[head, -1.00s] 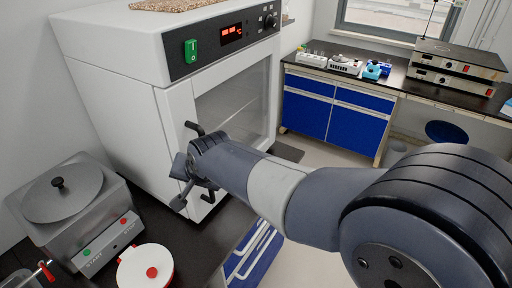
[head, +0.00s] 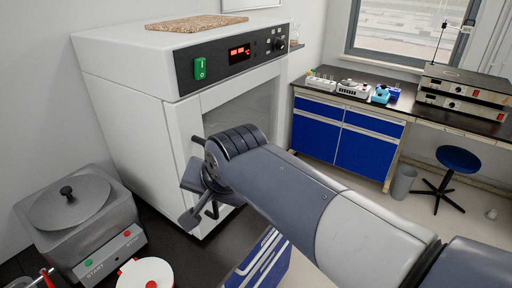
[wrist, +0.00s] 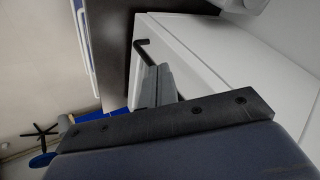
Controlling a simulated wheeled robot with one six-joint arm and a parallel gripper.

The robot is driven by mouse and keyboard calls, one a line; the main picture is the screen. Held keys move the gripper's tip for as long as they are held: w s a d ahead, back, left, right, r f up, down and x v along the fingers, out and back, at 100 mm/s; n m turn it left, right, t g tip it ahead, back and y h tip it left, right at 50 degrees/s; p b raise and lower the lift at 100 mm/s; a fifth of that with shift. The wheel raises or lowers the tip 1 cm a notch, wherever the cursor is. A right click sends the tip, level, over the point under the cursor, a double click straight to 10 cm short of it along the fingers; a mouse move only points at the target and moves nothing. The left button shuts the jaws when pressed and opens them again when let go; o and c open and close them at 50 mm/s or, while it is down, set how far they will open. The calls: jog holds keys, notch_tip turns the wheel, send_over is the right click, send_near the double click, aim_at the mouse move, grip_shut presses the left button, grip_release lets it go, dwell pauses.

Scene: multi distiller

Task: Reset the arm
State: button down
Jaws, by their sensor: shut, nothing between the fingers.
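My arm reaches from the lower right of the head view toward the front of a white oven-like cabinet (head: 140,120). My gripper (head: 192,200) is in front of the cabinet's door, pointing down and left. In the wrist view my gripper (wrist: 158,85) shows its two fingers together, shut, with nothing between them. A dark bent door handle (wrist: 145,48) shows just beyond the fingertips; I cannot tell whether they touch. In the head view my wrist hides part of the door.
A grey machine with a round lid (head: 70,205) and a white-and-red lidded pot (head: 146,273) stand at lower left. A brown mat (head: 196,23) lies on the cabinet. A blue-fronted bench (head: 365,150) and a stool (head: 457,160) are at the back right.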

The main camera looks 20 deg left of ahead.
jog(key=p, duration=0.1)
send_near(195, 200)
notch_tip(195, 200, down, 3)
jog(key=d, duration=0.1)
jog(key=shift+w+a+f+p, duration=0.15)
jog(key=shift+w+a, duration=0.1)
jog(key=shift+a, duration=0.5)
jog(key=shift+w+a+r+p, duration=0.15)
jog(key=shift+w+a, duration=0.15)
jog(key=shift+a, duration=0.45)
jog(key=shift+f, duration=0.15)
